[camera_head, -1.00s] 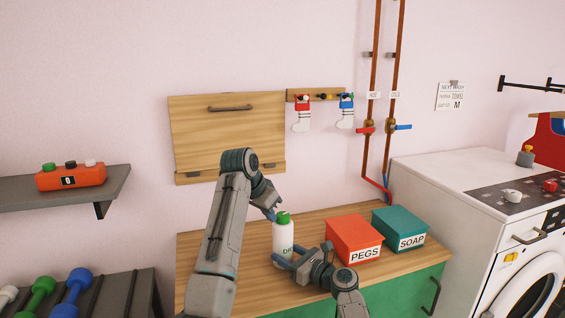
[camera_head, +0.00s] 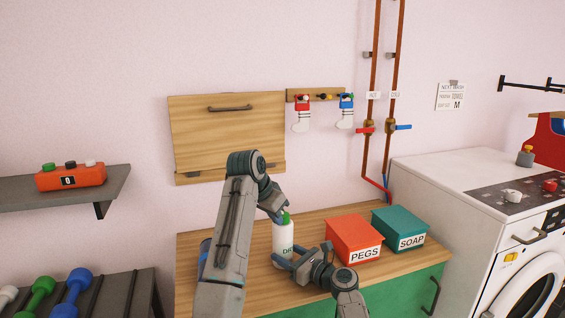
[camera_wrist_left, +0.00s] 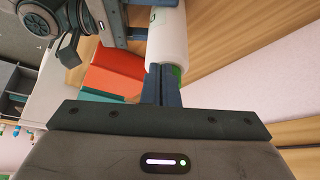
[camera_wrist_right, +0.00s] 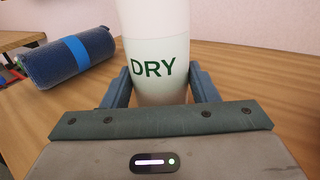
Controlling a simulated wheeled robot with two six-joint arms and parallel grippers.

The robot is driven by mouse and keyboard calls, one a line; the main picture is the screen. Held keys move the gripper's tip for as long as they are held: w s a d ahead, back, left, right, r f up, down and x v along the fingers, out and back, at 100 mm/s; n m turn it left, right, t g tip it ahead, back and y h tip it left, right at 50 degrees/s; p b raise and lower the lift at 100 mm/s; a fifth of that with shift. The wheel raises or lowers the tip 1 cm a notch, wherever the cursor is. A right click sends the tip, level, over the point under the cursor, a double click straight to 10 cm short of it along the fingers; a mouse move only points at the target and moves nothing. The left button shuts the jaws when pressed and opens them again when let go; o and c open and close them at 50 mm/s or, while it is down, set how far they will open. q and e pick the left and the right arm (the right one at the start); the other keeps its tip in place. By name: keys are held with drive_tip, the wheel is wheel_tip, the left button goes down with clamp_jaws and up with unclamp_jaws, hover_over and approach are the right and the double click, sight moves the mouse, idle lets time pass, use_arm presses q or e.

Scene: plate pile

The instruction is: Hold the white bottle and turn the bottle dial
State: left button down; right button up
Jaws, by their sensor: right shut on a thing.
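The white bottle (camera_head: 283,243) stands upright on the wooden counter. Its label reads DRY in the right wrist view (camera_wrist_right: 155,70). My right gripper (camera_head: 286,264) is shut around its lower body, one finger on each side (camera_wrist_right: 160,88). The bottle's green dial (camera_head: 287,217) is on its top, partly hidden by my left gripper (camera_head: 280,219). In the left wrist view the left fingers (camera_wrist_left: 162,85) are close together, in front of the green dial (camera_wrist_left: 177,72). I cannot tell whether they touch it.
A red PEGS box (camera_head: 354,238) and a teal SOAP box (camera_head: 400,228) stand right of the bottle on the counter (camera_head: 262,284). A dark blue roll with a lighter band (camera_wrist_right: 68,57) lies beside the bottle. A washing machine (camera_head: 470,215) stands at the right.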

use_arm(q)
drive_tip(key=shift+s+d, duration=0.15)
use_arm(e)
drive_tip(key=shift+a, duration=0.1)
idle(0.3)
use_arm(q)
drive_tip(key=shift+s, duration=0.25)
wheel_tip(320, 180, up, 6)
drive_tip(key=shift+a, duration=0.25)
idle(0.3)
wheel_tip(320, 180, down, 6)
drive_tip(key=w+a, duration=0.1)
drive_tip(key=shift+w+a, duration=0.3)
drive_tip(key=shift+w, duration=0.05)
idle(0.5)
drive_tip(key=shift+w+d, duration=0.15)
drive_tip(key=shift+d, duration=0.1)
idle(0.5)
